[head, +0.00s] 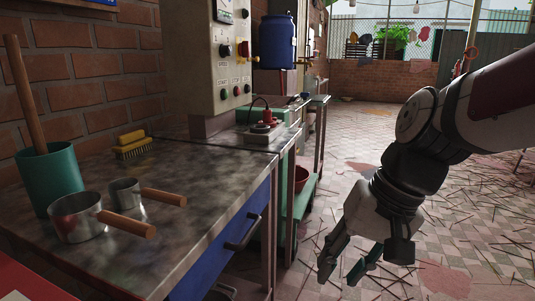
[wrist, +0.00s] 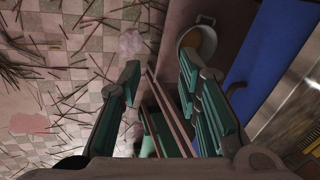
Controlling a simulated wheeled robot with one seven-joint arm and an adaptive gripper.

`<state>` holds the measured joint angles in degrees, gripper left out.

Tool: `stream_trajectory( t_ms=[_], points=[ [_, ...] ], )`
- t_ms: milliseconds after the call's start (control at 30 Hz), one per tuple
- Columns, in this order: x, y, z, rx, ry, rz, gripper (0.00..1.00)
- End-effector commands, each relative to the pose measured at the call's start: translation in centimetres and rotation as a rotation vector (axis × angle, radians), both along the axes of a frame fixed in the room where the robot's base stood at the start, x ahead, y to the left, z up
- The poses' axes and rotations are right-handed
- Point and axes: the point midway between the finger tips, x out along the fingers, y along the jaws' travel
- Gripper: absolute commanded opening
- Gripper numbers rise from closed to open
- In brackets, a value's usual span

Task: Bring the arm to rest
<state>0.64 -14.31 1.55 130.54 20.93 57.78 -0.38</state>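My gripper (head: 340,275) hangs over the tiled floor, right of the metal workbench (head: 190,215) and apart from it. In the wrist view its fingers (wrist: 160,72) are spread on either side, with teal pads and nothing held between them. The arm comes in from the right edge of the head view and bends down to the gripper.
The bench holds a teal cup (head: 52,182) with a wooden stick, two metal pots (head: 76,218) with wooden handles and a yellow brush (head: 132,142). A control box (head: 207,60) stands behind. A pail (wrist: 197,38) is below. Sticks litter the otherwise open floor.

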Motion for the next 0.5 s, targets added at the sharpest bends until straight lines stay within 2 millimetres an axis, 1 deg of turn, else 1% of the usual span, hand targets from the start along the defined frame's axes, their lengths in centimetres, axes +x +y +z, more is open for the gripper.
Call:
stream_trajectory(
  t_ms=[33,200,500],
  points=[
    [-1.1,-0.9,0.7,-0.039,-0.053,0.011,0.31],
    [-4.0,-3.7,2.1,-0.162,-0.187,0.041,0.31],
    [-7.1,-6.8,3.2,-0.306,-0.347,0.069,0.31]
  ],
)
